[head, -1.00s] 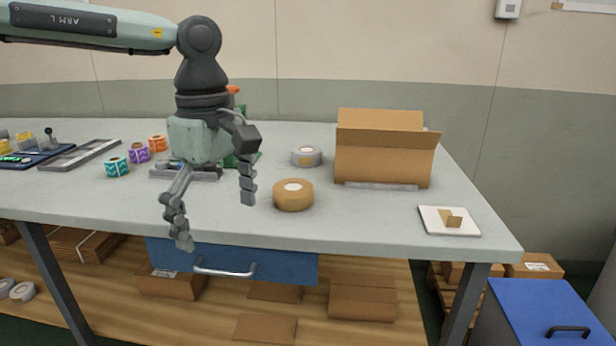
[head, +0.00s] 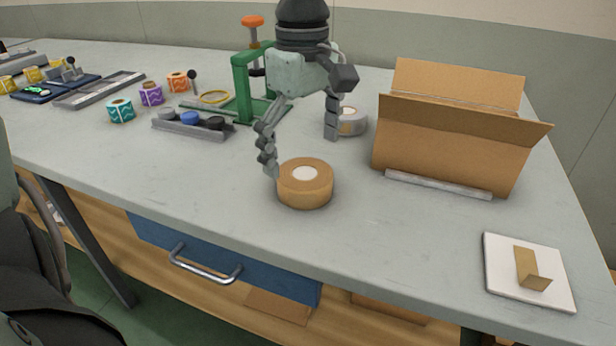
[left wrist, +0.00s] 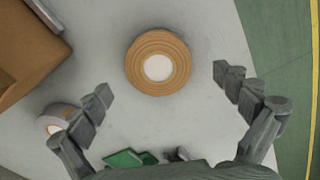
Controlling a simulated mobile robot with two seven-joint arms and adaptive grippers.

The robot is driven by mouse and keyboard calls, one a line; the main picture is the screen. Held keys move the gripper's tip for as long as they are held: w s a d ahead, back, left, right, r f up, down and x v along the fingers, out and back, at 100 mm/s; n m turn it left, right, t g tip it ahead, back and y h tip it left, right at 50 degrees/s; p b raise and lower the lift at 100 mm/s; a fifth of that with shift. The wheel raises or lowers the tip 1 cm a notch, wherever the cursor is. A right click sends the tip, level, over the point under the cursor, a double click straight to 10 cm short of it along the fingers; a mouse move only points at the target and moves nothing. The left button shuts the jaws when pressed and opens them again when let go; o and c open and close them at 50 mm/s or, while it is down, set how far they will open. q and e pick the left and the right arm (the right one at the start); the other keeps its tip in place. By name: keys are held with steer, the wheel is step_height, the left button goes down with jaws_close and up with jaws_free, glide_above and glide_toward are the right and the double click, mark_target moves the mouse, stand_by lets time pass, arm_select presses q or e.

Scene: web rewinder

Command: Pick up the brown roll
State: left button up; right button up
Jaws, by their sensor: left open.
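The brown roll (head: 304,192) lies flat on the grey table, with a white core on top. My left gripper (head: 300,150) is open and empty above and slightly behind the roll, its fingers spread apart and pointing down. In the left wrist view the brown roll (left wrist: 158,62) sits beyond the gap between the open fingertips (left wrist: 168,88), near the middle, with nothing between them. My right gripper is not in view.
A grey roll (head: 350,122) lies behind the gripper. An open cardboard box (head: 452,145) stands to the right, and a white plate (head: 497,272) is at front right. A green press (head: 242,88) and a tray (head: 170,126) stand left. The table in front of the roll is clear.

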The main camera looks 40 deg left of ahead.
mark_target(305, 172)
arm_select(q)
step_height(305, 172, down, 5)
steer(key=shift+w+r, duration=0.1)
steer(key=c, duration=1.3)
steer(key=shift+c, duration=0.3)
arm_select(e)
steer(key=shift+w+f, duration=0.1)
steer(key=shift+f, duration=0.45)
arm_select(q)
steer(key=shift+r, duration=0.55)
steer(key=r, duration=0.2)
steer(key=s+r, duration=0.1)
steer(key=r, duration=0.1)
steer(key=shift+a, duration=0.2)
steer(key=s+a+r, duration=0.4)
steer(key=s+r, duration=0.2)
steer(key=s, duration=0.3)
steer(key=shift+s+a, duration=0.2)
steer(key=shift+a, duration=0.15)
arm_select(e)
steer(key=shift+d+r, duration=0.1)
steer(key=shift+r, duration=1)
